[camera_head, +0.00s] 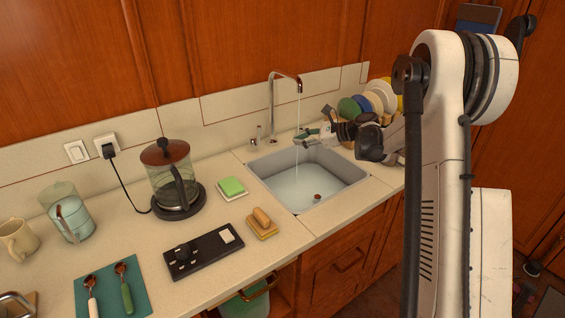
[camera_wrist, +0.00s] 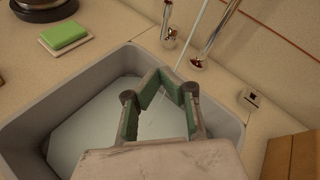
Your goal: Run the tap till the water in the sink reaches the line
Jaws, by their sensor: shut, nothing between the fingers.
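The chrome tap (camera_head: 271,108) arches over the grey sink (camera_head: 256,178), and a thin stream of water (camera_head: 298,120) runs from its spout into the basin. The sink holds pale water (camera_head: 290,188); I cannot make out a fill line in either view. A small reddish round thing (camera_head: 317,196) shows in the basin. The tap's side lever (camera_wrist: 168,30) stands left of the spout's base in the wrist view. My gripper (camera_head: 303,139) hangs over the sink's back part, apart from the lever. In the wrist view its green-padded fingers (camera_wrist: 166,74) are shut and empty, close to the stream.
A dish rack with plates (camera_head: 373,100) stands right of the sink. Counter around the sink's front is clear.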

